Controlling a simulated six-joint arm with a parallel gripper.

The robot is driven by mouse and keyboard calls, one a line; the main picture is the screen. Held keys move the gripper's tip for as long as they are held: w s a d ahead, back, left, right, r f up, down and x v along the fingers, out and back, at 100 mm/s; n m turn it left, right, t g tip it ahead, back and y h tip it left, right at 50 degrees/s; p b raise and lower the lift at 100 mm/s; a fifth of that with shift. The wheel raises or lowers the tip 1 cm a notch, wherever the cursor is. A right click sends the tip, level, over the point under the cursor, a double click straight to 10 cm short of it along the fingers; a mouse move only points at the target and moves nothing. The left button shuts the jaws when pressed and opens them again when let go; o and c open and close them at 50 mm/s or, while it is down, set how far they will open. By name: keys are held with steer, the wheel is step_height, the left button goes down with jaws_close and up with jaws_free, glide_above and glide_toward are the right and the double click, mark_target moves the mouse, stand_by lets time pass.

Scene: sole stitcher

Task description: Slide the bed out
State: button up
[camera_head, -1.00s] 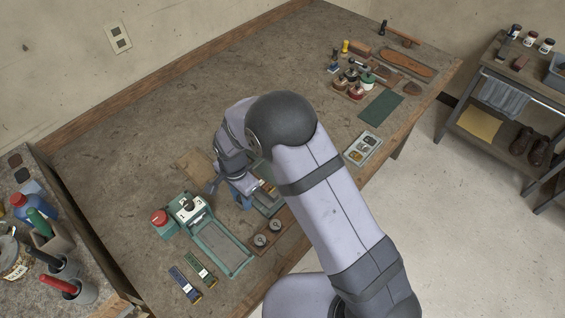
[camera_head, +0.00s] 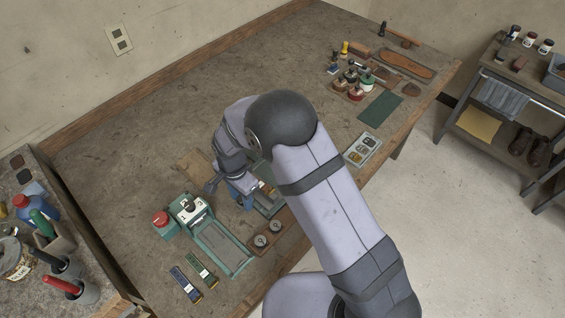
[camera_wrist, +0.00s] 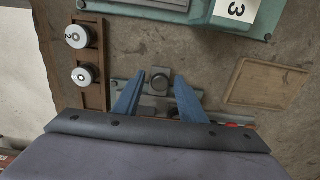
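A teal machine (camera_head: 187,212) with a white label reading 3 stands left of my arm in the head view, with a long teal-framed grey tray (camera_head: 226,247) in front of it. Part of it shows at the top of the wrist view (camera_wrist: 205,15). A second teal fixture (camera_head: 270,208) lies partly hidden under my gripper (camera_head: 243,190). In the wrist view my gripper's blue fingers (camera_wrist: 158,76) are apart, with a grey knob (camera_wrist: 160,79) on a flat plate between their tips. A gap shows on each side of the knob. I cannot tell which part is the bed.
A wooden block with two metal spools (camera_head: 268,240) sits beside the tray. Blue and green strips (camera_head: 186,284) lie nearby. A flat wooden board (camera_wrist: 268,86) lies to the wrist view's right.

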steer(key=shift+r+p, duration=1.7)
steer(key=shift+r, duration=0.95)
steer(key=shift+w+d, duration=0.1)
steer(key=w+d, duration=0.7)
steer(key=shift+w+d+f+b, duration=0.1)
steer(key=shift+b, duration=0.2)
steer(key=shift+w+d, duration=0.5)
